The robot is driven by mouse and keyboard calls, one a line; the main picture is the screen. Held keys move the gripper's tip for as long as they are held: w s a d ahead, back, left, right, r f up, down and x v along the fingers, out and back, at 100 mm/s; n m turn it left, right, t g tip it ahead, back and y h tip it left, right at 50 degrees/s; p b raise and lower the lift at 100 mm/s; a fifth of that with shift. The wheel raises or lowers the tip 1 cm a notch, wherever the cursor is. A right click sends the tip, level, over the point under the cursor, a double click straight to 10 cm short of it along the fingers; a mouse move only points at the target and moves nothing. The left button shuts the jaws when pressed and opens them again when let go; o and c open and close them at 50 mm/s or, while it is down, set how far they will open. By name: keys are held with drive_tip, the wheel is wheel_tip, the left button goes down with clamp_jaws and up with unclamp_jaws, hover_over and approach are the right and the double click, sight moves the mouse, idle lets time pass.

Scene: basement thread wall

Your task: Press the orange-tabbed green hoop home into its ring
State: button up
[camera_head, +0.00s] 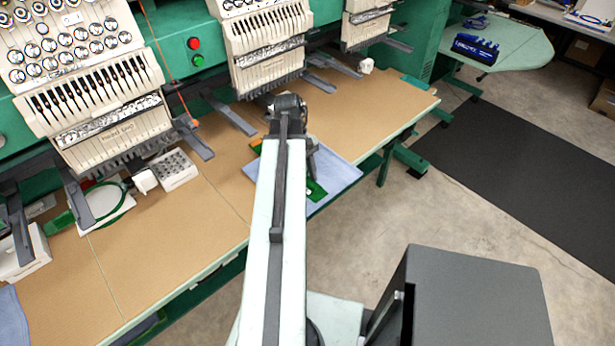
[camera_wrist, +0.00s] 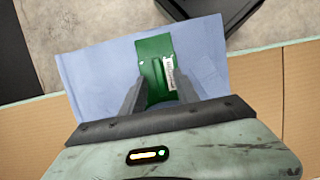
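A flat green piece with a white label (camera_wrist: 157,60) lies over the blue cloth (camera_wrist: 95,80). In the head view its green end (camera_head: 316,191) shows beside my arm, and an orange bit (camera_head: 257,147) shows on the other side. My arm hides the rest. My gripper (camera_wrist: 159,76) is above the cloth, its fingers apart on either side of the green piece; I see no clear grip. At the left of the head view a green ring (camera_head: 128,191) lies on a white plate (camera_head: 112,214), partly behind a machine arm.
A white box with several round holes (camera_head: 175,168) stands by the ring. Embroidery heads (camera_head: 92,100) with grey arms overhang the back of the tan table (camera_head: 180,232). The table's front middle is clear. A blue object (camera_head: 475,47) sits on a far table.

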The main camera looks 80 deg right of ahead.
drive_tip(key=p+v, duration=0.7)
drive_tip(key=shift+r, duration=0.35)
drive_tip(key=shift+w, duration=0.1)
